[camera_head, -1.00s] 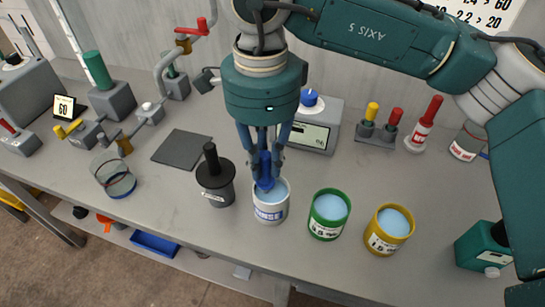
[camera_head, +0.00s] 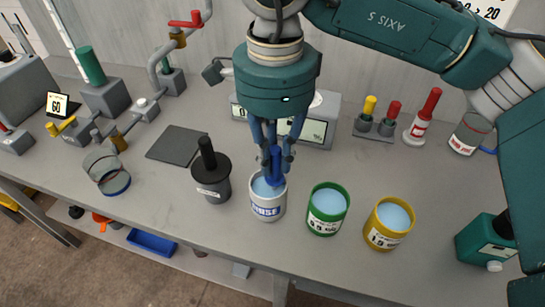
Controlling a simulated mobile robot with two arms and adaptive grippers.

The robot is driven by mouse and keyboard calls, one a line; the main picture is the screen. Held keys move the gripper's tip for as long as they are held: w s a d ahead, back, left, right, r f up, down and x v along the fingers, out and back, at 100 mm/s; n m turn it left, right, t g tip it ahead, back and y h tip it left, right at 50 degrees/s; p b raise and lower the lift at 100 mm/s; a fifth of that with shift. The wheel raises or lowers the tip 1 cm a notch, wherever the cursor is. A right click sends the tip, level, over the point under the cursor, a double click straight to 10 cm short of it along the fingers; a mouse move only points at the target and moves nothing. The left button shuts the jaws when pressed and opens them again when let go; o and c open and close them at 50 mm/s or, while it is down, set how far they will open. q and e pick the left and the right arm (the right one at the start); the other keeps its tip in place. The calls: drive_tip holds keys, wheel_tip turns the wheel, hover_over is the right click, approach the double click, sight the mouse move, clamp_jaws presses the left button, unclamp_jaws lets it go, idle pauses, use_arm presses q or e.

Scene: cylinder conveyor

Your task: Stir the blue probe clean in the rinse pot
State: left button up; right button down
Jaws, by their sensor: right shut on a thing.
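The rinse pot (camera_head: 267,209) is a white pot with a blue-lettered label and pale blue liquid, standing near the front middle of the bench. The blue probe (camera_head: 276,165) is upright, its lower end inside the mouth of the pot. My right gripper (camera_head: 275,155) comes from above and is shut on the probe, its fingers just over the pot's rim. The probe's tip is hidden in the pot. My left gripper is not in view.
A dark lidded pot (camera_head: 212,180) stands close left of the rinse pot. A green pot (camera_head: 327,211) and a yellow pot (camera_head: 388,225), both with blue liquid, stand to the right. A glass jar (camera_head: 107,172) is at left. A dark mat (camera_head: 177,144) lies flat behind.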

drive_tip(key=shift+w+a, duration=0.4)
drive_tip(key=shift+w, duration=0.25)
drive_tip(key=shift+s+d+b, duration=0.55)
drive_tip(key=shift+s+b, duration=0.25)
drive_tip(key=shift+s, duration=0.05)
drive_tip(key=shift+w+a, duration=0.2)
drive_tip(key=shift+a, duration=0.5)
